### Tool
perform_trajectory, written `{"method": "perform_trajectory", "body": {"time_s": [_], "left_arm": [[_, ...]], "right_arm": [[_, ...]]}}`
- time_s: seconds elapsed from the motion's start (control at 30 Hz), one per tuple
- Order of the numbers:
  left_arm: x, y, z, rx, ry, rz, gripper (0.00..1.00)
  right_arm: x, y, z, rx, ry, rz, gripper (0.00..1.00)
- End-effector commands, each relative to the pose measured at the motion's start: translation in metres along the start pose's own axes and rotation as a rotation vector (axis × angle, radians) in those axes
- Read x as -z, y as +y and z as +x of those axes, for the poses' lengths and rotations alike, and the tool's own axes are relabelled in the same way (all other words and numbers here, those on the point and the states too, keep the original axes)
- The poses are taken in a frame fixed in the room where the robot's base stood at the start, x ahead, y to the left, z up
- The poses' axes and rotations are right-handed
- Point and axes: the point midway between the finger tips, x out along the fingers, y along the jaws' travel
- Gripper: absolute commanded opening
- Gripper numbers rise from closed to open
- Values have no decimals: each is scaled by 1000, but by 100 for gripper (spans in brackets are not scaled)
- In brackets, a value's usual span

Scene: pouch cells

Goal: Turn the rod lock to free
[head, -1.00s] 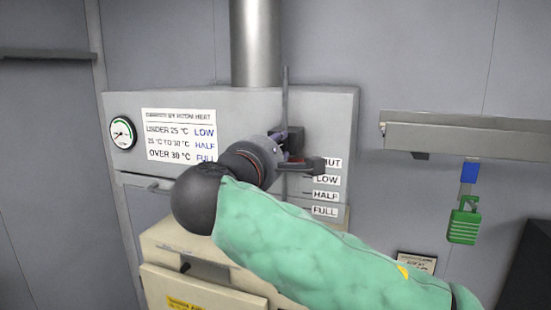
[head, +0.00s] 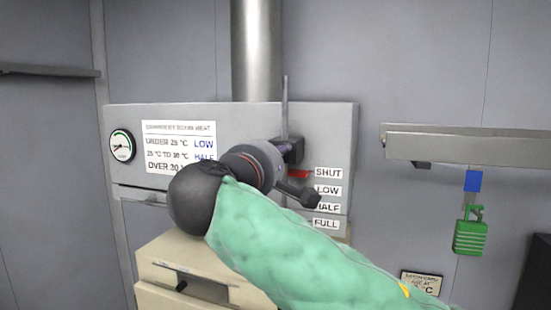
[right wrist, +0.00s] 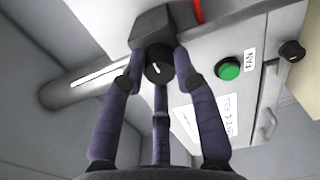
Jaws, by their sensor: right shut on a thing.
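The rod lock is a dark block (head: 293,150) on the grey panel, beside a thin upright rod (head: 285,100). In the right wrist view its round black knob (right wrist: 159,66) with a white mark sits on the dark block (right wrist: 166,26). My right gripper (right wrist: 160,75) is shut on this knob, its purple fingers around it. In the head view my wrist and green-sleeved arm hide the knob and most of the gripper (head: 282,160). A red pointer (head: 299,174) stands level with the SHUT label. I cannot read the lock's setting. My left gripper is not in view.
The grey panel (head: 240,118) carries a gauge (head: 122,146), a heat chart (head: 178,145) and SHUT to FULL labels (head: 327,190). A shelf (head: 450,142) and green padlock (head: 470,236) are at right.

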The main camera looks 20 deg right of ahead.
Motion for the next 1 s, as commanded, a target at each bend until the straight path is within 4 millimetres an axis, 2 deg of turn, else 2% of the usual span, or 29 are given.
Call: {"method": "perform_trajectory", "body": {"time_s": [0.27,0.3,0.37,0.77,0.87,1.0], "left_arm": [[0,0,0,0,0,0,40],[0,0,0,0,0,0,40],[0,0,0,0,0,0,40],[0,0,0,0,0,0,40],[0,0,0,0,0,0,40],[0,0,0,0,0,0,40]], "right_arm": [[3,-3,0,5,2,-4,0],[3,-3,0,5,2,-4,36],[3,-3,0,4,2,-4,53],[1,-1,-3,1,1,-1,55],[2,0,-12,-1,4,-2,55],[2,0,-36,-1,4,-2,55]]}}
